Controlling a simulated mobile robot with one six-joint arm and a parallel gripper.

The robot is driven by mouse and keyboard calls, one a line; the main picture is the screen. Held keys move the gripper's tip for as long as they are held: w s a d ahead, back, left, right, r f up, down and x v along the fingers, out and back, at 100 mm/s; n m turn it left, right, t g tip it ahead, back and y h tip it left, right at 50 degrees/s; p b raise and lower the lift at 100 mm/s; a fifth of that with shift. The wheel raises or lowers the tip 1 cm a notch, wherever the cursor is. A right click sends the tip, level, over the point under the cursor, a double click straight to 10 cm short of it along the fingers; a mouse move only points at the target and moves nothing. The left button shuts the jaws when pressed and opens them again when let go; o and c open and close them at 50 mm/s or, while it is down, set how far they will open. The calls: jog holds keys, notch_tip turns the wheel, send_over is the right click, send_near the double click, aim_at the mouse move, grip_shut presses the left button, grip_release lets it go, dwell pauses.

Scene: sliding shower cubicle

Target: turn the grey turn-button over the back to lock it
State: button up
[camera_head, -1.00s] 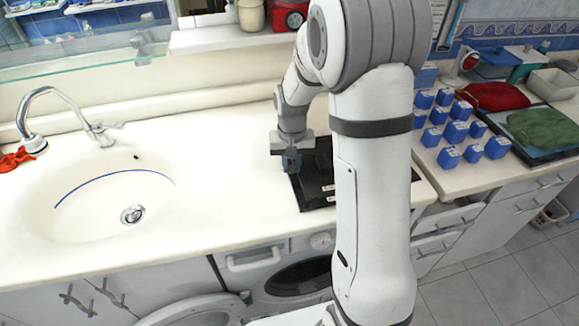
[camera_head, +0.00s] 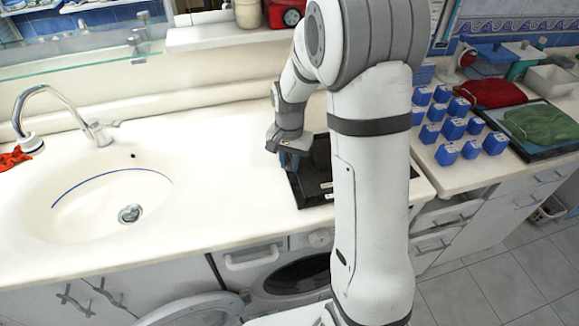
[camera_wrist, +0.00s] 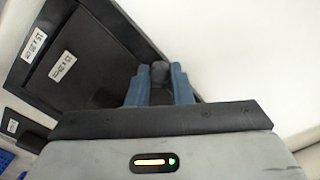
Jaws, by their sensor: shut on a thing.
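The grey turn-button (camera_wrist: 160,74) sits between the blue fingers of my gripper (camera_wrist: 160,70) in the wrist view. The fingers are shut on it, one on each side, and hide part of it. It is at the edge of a black panel (camera_wrist: 92,62) that carries white labels. In the head view my gripper (camera_head: 289,160) is low over the left edge of the black panel (camera_head: 318,201) on the counter. The button is too small and covered to make out there, and my arm hides much of the panel.
The white counter (camera_head: 225,160) is clear left of the panel, up to the sink (camera_head: 90,205). Several blue boxes (camera_head: 453,128) stand on the right, near red (camera_head: 492,92) and green (camera_head: 540,122) cloth-like items. A shelf (camera_head: 215,36) is behind.

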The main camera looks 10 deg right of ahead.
jog(key=m, duration=0.3)
jog(key=shift+m, duration=1)
jog(key=m, duration=0.3)
jog(key=shift+b, duration=0.3)
jog(key=o, duration=0.9)
jog(key=shift+o, duration=0.2)
